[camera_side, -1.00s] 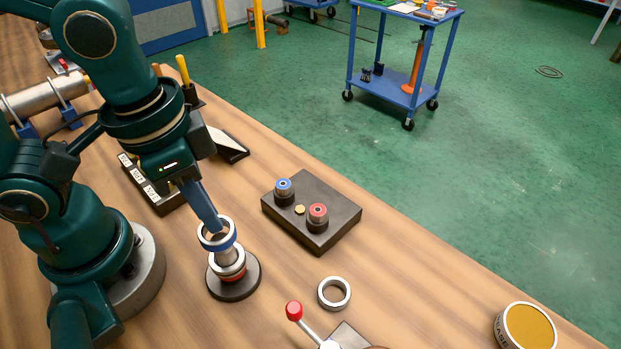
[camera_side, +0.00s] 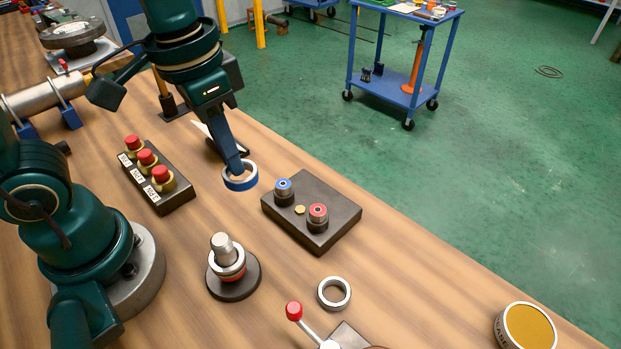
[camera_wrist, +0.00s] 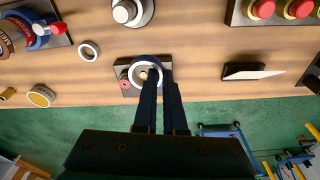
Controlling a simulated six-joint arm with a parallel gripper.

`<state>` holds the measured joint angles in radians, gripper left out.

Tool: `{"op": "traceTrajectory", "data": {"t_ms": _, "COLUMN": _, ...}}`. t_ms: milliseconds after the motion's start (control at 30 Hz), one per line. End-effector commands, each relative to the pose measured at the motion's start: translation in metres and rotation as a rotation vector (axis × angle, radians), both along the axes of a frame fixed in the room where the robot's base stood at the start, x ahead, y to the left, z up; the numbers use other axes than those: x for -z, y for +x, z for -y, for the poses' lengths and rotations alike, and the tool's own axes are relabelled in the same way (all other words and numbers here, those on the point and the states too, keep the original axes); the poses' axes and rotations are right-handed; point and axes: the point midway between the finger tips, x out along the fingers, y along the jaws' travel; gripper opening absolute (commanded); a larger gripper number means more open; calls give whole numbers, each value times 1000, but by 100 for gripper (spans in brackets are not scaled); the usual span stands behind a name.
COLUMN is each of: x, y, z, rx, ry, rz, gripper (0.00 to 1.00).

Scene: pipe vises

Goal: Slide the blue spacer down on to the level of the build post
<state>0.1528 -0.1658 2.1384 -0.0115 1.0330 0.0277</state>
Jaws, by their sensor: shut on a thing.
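The blue spacer (camera_side: 241,184) is a ring with a blue outer wall and a pale rim. My gripper (camera_side: 238,171) is shut on one side of its wall and holds it in the air, apart from the post. The build post (camera_side: 221,246) is an upright metal stub on a dark round base (camera_side: 246,285). A silver ring and a red ring sit low around it, and its top is bare. In the wrist view the spacer (camera_wrist: 148,58) hangs in front of the dark peg block, and the post (camera_wrist: 124,12) is at the top edge.
The dark block (camera_side: 340,213) carries a blue-topped and a red-topped peg. A loose silver ring (camera_side: 334,293) lies right of the post. A red-knobbed lever (camera_side: 294,311) stands in front. A button box (camera_side: 176,197) is to the left. Bare table lies between post and button box.

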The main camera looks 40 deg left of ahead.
Motion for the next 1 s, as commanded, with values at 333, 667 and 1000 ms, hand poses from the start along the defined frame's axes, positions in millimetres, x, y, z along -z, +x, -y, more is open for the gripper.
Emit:
{"op": "traceTrajectory", "data": {"t_ms": 333, "x": -32, "y": 52, "z": -64, "rx": -160, "ry": -2, "rz": 1, "gripper": 0}}
{"op": "traceTrajectory", "data": {"t_ms": 667, "x": -30, "y": 39, "z": -62, "rx": -236, "ry": 0, "rz": 1, "gripper": 0}}
{"op": "traceTrajectory", "data": {"t_ms": 1000, "x": -29, "y": -30, "z": 4, "rx": -41, "ry": -1, "rz": 2, "gripper": 0}}
